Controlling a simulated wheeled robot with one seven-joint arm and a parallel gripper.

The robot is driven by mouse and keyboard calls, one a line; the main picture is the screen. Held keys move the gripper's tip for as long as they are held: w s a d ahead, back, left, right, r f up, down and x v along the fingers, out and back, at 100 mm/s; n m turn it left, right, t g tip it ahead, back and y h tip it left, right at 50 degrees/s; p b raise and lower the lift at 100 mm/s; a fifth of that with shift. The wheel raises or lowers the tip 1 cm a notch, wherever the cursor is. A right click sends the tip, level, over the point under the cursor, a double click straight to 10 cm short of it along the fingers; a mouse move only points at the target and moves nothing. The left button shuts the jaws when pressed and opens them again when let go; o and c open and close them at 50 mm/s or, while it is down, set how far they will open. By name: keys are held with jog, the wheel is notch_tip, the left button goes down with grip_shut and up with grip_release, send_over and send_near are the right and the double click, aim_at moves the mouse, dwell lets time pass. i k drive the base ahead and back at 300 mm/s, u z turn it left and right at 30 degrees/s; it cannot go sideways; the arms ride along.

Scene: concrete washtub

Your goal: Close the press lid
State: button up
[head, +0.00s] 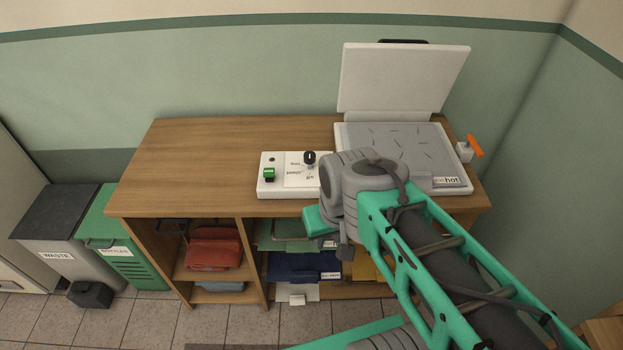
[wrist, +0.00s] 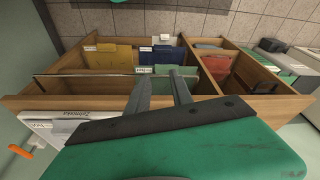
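The press stands at the right end of the wooden bench top in the head view. Its white lid (head: 402,78) is open and leans slightly back from upright, with a black handle (head: 404,42) at its top edge. The pale lower plate (head: 395,140) lies open, with dark marks on it and a "hot" label at its front. My gripper (wrist: 160,90) shows two grey fingers spread apart with nothing between them. In the head view it is low in front of the bench, left of the press, its fingers mostly hidden by my arm. The press's white edge (wrist: 48,122) shows in the wrist view.
An orange lever (head: 474,146) sticks out at the press's right side. A white control box (head: 290,174) with a green switch and black knob stands left of my arm. Shelves with folders are below. The bench top's left (head: 200,155) is clear; a green wall stands right.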

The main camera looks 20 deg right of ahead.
aim_at(385, 75)
jog(key=z, duration=0.55)
jog(key=k, duration=0.65)
jog(key=z, duration=0.2)
jog(key=i, duration=1.3)
jog(key=u, duration=0.25)
